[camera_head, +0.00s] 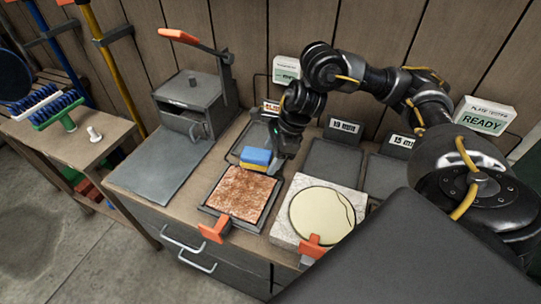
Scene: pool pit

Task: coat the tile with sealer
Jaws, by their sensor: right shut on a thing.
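The tile (241,192) is a square with a mottled rust-brown and whitish face. It lies flat in a dark tray (207,208) on the bench, with an orange clamp (215,230) at its front edge. A blue and yellow sponge (255,156) is just behind the tile's far edge. My right gripper (274,165) comes down from the right and is shut on the sponge's right side. The fingertips are small and partly hidden. I cannot tell whether the sponge touches the tile. My left gripper is not in view.
Right of the tile, a pale stone slab (297,232) bears a cream disc (322,214) with a dark line, held by an orange clamp (314,247). A grey lever machine (197,105) stands at the left. A side table (84,146) holds brushes.

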